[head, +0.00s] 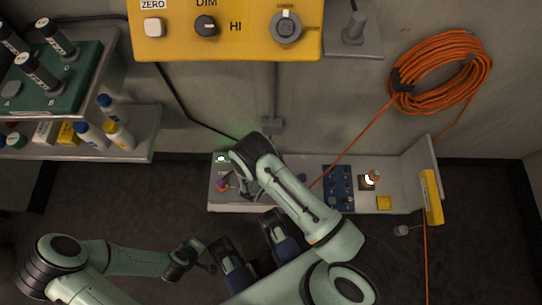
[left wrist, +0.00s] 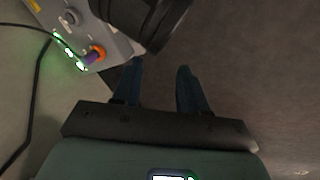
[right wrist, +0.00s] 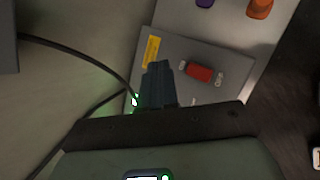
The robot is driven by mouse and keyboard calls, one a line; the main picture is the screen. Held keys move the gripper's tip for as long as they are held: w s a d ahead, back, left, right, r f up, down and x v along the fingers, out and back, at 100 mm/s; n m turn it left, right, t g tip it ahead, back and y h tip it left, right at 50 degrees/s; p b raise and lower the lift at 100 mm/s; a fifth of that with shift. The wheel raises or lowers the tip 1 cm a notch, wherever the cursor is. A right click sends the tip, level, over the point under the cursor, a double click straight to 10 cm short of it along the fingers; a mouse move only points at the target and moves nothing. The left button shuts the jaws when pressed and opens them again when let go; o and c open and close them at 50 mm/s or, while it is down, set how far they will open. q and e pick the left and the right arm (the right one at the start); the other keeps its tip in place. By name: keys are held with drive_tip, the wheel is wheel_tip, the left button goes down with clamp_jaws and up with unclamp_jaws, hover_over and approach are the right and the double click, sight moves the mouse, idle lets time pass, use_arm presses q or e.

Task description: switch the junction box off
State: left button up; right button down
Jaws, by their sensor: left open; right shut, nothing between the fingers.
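The junction box (head: 216,193) is a grey box at the left end of the low white bench. In the right wrist view the grey box (right wrist: 208,92) has a red rocker switch (right wrist: 200,72), a yellow label and green lights at its edge. My left gripper (left wrist: 160,75) is open and empty, apart from the box.
An orange cable coil (head: 440,75) hangs on the wall. A yellow control panel (head: 225,45) is above. A shelf with bottles stands left.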

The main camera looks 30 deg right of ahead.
drive_tip(key=f, duration=0.1)
drive_tip(key=f+b, duration=0.2)
drive_tip(key=f, duration=0.1)
drive_tip(key=shift+s+a, duration=0.1)
drive_tip(key=shift+s, duration=0.15)
drive_tip(key=f+b, duration=0.2)
drive_tip(key=f, duration=0.1)
drive_tip(key=f+b, duration=0.1)
drive_tip(key=shift+s+a+f+b, duration=0.2)
drive_tip(key=shift+s+f+b, duration=0.05)
drive_tip(key=shift+s+b, duration=0.05)
use_arm(q)
drive_tip(key=s+a+f+g, duration=0.2)
drive_tip(key=s+f, duration=0.3)
drive_tip(key=f, duration=0.3)
drive_tip(key=shift+a+f+n, duration=0.3)
use_arm(e)
drive_tip(key=shift+f, duration=0.15)
drive_tip(key=shift+f, duration=0.1)
idle(0.6)
use_arm(q)
drive_tip(key=shift+f+b, duration=0.2)
drive_tip(key=shift+b, duration=0.1)
use_arm(e)
drive_tip(key=shift+s+f, duration=0.1)
drive_tip(key=shift+f, duration=0.2)
